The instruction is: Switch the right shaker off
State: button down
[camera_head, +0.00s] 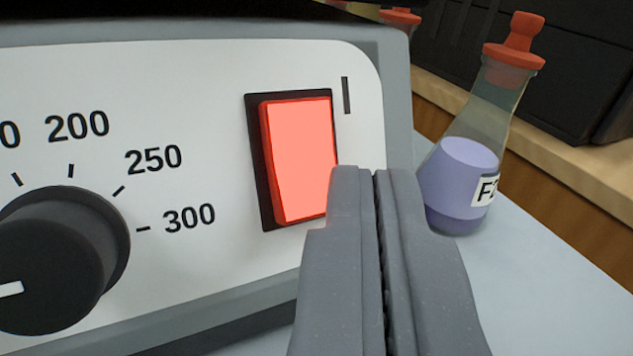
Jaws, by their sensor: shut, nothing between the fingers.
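The shaker's white front panel (215,75) in a grey housing fills the left and middle of the view. A red rocker switch (298,155) in a black frame sits at the panel's right side and looks brightly lit. A vertical "I" mark (347,95) is printed beside its upper right. My gripper (375,175) is shut and empty. Its fingertips are in front of the switch's lower right edge and overlap it slightly in the picture. I cannot tell whether they touch it. A black dial (60,260) with numbers up to 300 is at the lower left.
A conical flask (470,160) with a red stopper, purple liquid and a partly visible label stands right of the shaker on a pale surface (550,270). Another red stopper (400,17) shows behind the housing. A wooden ledge and dark boxes (560,70) are at the back right.

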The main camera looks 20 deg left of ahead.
jog(key=shift+w+a, duration=0.1)
dwell(0.3)
jog(key=shift+w+a+f, duration=0.15)
jog(key=shift+a+f, duration=0.05)
jog(key=shift+w+a+f, duration=0.15)
jog(key=shift+a, duration=0.05)
dwell(1.0)
jog(key=shift+d, duration=0.1)
jog(key=shift+s+d+r+p, duration=0.35)
jog(key=shift+d+r+p, duration=0.05)
jog(key=shift+p, duration=0.1)
jog(key=s+d+r+p, duration=0.2)
jog(key=d+r, duration=0.1)
jog(key=shift+s+d, duration=0.15)
jog(key=shift+s, duration=0.05)
dwell(0.6)
